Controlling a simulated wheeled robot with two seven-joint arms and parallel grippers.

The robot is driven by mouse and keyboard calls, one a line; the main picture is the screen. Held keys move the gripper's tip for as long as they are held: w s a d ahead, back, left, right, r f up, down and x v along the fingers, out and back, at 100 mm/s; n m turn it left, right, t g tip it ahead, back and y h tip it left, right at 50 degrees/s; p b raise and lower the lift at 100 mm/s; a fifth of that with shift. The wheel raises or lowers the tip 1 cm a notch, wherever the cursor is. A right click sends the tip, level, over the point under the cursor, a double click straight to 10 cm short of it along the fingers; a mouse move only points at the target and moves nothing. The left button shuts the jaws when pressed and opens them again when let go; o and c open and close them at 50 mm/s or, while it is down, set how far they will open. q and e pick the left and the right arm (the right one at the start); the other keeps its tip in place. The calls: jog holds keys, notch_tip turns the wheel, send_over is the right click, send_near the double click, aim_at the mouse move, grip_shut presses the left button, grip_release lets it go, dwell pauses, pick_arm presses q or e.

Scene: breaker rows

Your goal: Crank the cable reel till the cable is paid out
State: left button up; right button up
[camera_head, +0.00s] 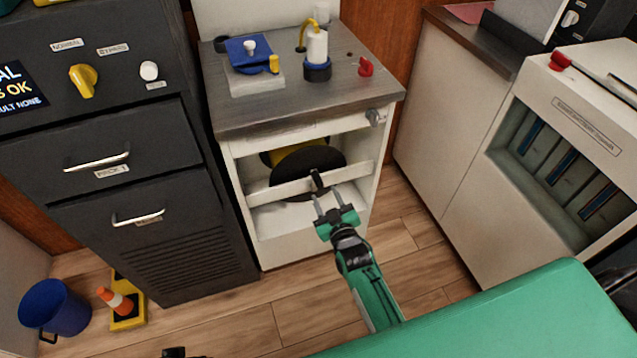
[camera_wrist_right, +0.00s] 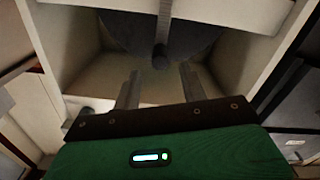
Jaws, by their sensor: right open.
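The cable reel (camera_head: 305,160) sits in the open bay of the white cabinet, a dark disc with yellow behind it. A pale crossbar passes in front of it. A dark crank handle (camera_head: 317,181) juts toward me; in the right wrist view the handle (camera_wrist_right: 160,58) ends a narrow strip over the reel disc (camera_wrist_right: 200,32). My right gripper (camera_head: 328,205) is open and empty, its fingers pointing at the handle. In the right wrist view its fingers (camera_wrist_right: 160,90) lie on either side below the handle, apparently short of it. The cable cannot be made out.
The cabinet top (camera_head: 305,105) holds a blue-topped block (camera_head: 248,55), a white bottle (camera_head: 317,48) and a red knob (camera_head: 365,67). A dark drawer unit (camera_head: 110,150) stands left. The bay's side walls flank the reel.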

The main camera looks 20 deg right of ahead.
aim_at(320, 186)
jog(key=w, duration=0.5)
jog(key=shift+w+a, duration=0.1)
jog(key=shift+w, duration=0.5)
pick_arm(q)
jog(key=shift+v, duration=0.8)
jog(key=shift+w, duration=0.15)
pick_arm(e)
jog(key=shift+c, duration=0.4)
grip_shut()
